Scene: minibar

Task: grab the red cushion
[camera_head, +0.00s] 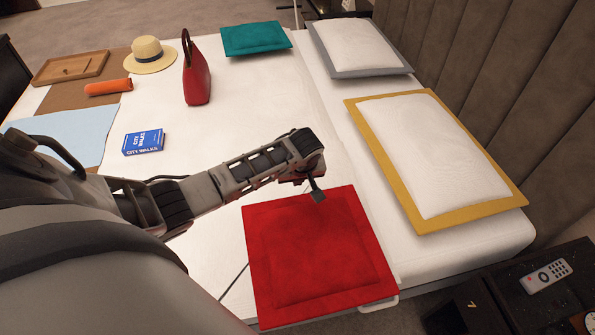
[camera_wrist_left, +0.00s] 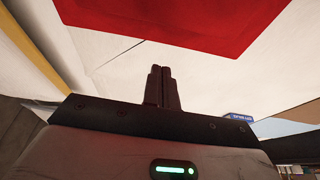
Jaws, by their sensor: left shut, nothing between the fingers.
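The red cushion (camera_head: 316,252) is square with a flat border and lies on the near end of the white bed in the head view. In the left wrist view, the red cushion (camera_wrist_left: 180,18) fills the top of the picture, beyond the fingertips. My left gripper (camera_head: 317,193) is at the cushion's far edge, above the bed; whether it touches the cushion is not clear. In the wrist view the fingers (camera_wrist_left: 161,72) are together with nothing between them. My right gripper is not in view.
White pillows with yellow (camera_head: 430,150) and grey (camera_head: 358,45) borders lie along the headboard. A teal cushion (camera_head: 255,38), red handbag (camera_head: 197,82), straw hat (camera_head: 150,54), orange roll (camera_head: 108,87) and blue book (camera_head: 143,142) are farther off. A dark nightstand (camera_head: 500,300) holds a remote (camera_head: 545,276).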

